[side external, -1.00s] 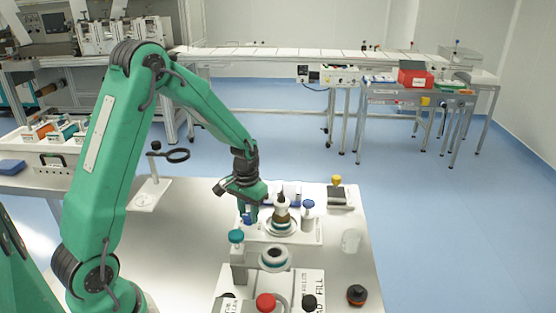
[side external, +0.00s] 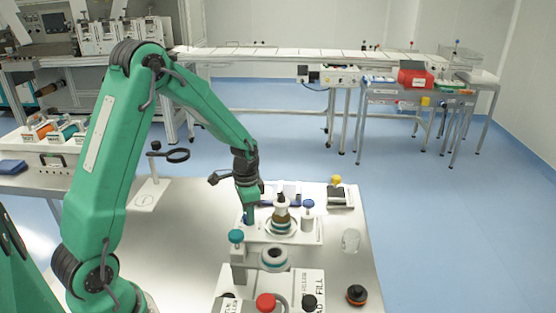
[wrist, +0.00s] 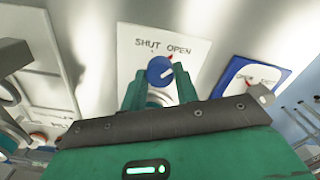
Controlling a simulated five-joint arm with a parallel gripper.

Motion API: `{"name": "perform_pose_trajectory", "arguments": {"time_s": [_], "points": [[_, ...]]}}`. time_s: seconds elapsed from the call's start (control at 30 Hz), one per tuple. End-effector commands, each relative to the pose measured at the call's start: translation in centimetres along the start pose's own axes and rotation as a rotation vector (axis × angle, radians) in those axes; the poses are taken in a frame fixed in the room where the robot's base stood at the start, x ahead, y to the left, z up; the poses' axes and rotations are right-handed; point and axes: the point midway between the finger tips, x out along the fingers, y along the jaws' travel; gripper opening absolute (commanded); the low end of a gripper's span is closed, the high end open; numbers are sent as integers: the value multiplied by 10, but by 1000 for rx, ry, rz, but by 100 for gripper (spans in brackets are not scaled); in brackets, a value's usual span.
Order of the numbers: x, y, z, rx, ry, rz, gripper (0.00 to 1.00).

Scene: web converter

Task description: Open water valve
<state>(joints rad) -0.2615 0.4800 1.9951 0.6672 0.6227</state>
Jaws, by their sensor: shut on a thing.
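A round blue knob (wrist: 160,70) with a white line on it sits on a white plate (wrist: 140,33) printed SHUT on the left and OPEN on the right. The white line points up and right, toward the OPEN side. A small red mark shows just above the knob. My gripper (wrist: 160,84) has one finger on each side of the knob and is shut on it. In the side external view my gripper (side external: 248,216) points down over the left part of the white fixture, where the knob is mostly hidden behind the fingers.
Close right of my gripper stands a bottle with a dark band (side external: 281,213). A second blue knob (side external: 308,204) is beyond it. A teal knob (side external: 236,237), red button (side external: 265,303) and clear cup (side external: 351,240) are nearer the front.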

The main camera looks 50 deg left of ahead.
Motion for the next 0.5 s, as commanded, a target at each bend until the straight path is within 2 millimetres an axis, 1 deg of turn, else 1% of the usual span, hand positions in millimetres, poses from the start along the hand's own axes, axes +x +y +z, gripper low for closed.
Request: {"name": "perform_pose_trajectory", "arguments": {"time_s": [0.3,0.33,0.43,0.5], "points": [[-2,0,-1,5,3,-2,7],[-2,0,-1,5,3,-2,32],[-1,0,-1,5,2,-2,51],[-1,0,-1,4,2,-1,52]]}}
